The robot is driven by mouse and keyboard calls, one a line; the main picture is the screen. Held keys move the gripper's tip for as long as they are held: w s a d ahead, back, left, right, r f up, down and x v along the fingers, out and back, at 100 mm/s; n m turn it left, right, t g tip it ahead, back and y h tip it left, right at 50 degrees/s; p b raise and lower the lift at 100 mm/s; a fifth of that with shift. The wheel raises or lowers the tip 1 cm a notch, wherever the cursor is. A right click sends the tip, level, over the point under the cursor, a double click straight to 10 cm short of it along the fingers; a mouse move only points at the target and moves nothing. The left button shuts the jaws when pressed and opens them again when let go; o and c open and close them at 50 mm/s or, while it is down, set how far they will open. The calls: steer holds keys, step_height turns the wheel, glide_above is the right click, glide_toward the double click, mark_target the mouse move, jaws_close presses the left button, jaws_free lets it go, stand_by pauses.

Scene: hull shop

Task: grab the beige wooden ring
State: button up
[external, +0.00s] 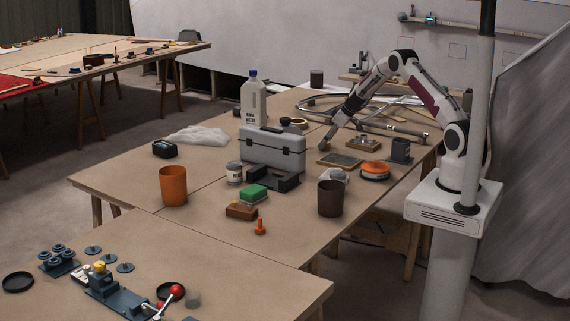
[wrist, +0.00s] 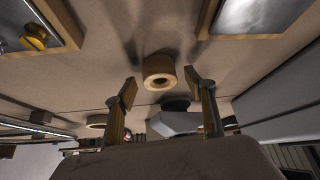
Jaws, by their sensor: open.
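The beige wooden ring (wrist: 159,72) shows in the wrist view, a short thick ring with a dark round hole, resting on the tan table top. My gripper (wrist: 161,88) is open, with one finger to either side of the ring's line and the ring just beyond the fingertips. Nothing is between the fingers, and I see no contact. In the external view my gripper (external: 325,146) is low over the table, right of the grey toolbox (external: 272,150). I cannot make out the ring there; the gripper seems to hide it.
Two wood-framed trays, one flat (external: 339,160) and one with a brass-coloured piece (external: 363,145), lie right of my gripper. An orange-rimmed tin (external: 374,171) and a white crumpled cloth (external: 333,175) are nearer the front.

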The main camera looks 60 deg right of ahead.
steer(key=shift+w+a+f, duration=0.1)
steer(key=shift+w+f, duration=0.2)
steer(key=shift+f, duration=0.2)
steer(key=c, duration=1.2)
